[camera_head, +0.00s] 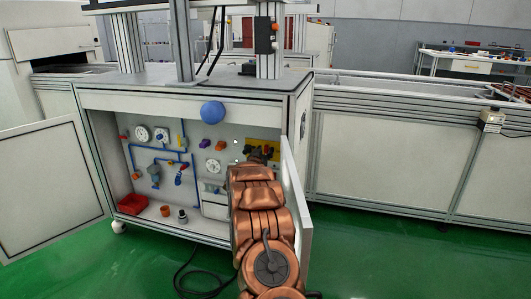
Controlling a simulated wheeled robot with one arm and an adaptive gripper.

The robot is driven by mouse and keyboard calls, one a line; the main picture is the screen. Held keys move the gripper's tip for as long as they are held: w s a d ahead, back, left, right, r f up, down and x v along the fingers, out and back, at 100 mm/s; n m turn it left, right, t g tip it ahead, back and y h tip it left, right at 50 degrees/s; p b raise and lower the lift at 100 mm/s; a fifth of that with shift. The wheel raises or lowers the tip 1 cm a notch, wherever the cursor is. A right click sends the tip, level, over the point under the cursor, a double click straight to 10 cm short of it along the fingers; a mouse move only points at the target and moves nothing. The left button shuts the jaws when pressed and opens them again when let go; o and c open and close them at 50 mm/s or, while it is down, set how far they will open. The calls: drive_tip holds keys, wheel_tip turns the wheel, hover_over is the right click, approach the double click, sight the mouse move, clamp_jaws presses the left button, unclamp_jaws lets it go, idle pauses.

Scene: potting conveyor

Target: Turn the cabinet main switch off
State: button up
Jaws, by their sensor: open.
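The cabinet (190,101) stands under the conveyor machine with both doors open. A yellow plate (276,148) is on the right of its back panel; it looks like the main switch's plate. The switch handle on it is mostly hidden, and its position cannot be made out. My arm reaches into the right side of the cabinet. My gripper (258,153) is small and dark in front of the yellow plate, with its jaws open. Whether it touches the switch cannot be told.
The right door (296,200) stands open close beside my arm; the left door (48,190) is swung wide. Gauges (142,134), blue pipes (155,150) and a red tray (132,204) are inside at left. A blue ball (212,112) shows at the cabinet's upper front. A black cable (190,270) lies on the floor.

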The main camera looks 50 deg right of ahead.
drive_tip(key=shift+w+d, duration=0.35)
drive_tip(key=shift+d, duration=0.25)
drive_tip(key=shift+r, duration=0.1)
clamp_jaws()
